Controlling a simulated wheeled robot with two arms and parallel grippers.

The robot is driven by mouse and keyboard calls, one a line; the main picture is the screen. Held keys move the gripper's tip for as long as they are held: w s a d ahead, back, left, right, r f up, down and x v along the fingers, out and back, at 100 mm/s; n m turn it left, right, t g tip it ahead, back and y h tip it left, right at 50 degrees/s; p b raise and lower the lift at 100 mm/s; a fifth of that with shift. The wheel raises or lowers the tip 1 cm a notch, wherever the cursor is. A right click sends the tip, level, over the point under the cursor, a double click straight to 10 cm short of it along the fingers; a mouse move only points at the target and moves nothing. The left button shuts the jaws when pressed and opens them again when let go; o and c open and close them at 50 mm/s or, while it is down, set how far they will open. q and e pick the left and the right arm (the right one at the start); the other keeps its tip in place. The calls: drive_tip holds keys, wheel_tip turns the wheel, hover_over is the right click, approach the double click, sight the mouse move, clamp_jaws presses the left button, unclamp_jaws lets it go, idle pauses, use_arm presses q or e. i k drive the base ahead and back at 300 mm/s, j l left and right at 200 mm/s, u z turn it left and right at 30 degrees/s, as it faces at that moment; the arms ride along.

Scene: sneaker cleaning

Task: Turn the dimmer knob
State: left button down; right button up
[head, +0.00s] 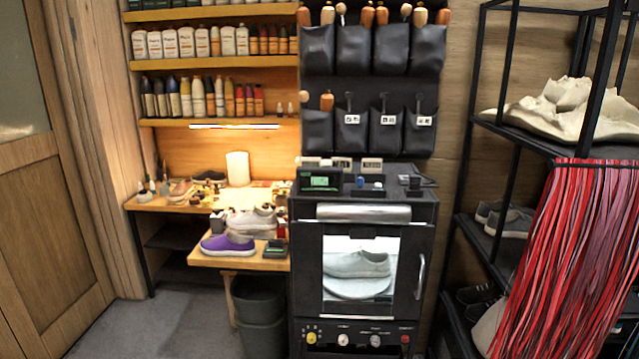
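A black cabinet (307,250) with a lit window stands in the middle of the head view. Along its lower front is a row of controls: a yellow knob (311,338), a pale knob (343,340), a grey-white knob (375,341) and a small red control (405,339). I cannot tell from their tiny labels which one is the dimmer knob. Neither of my grippers is in view, and nothing touches the knobs.
A grey sneaker (357,264) sits behind the cabinet window, with a door handle (420,277) at right. A workbench (150,204) with a lit strip (234,126) above it is at left. A dark bin (260,310) and a black rack (467,180) flank the cabinet.

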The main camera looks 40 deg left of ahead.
sight(312, 337)
drive_tip(key=j+u, duration=0.1)
drive_tip(key=u, duration=0.7)
drive_tip(key=i+j+u, duration=0.1)
drive_tip(key=u, duration=0.7)
drive_tip(key=i+j, duration=0.05)
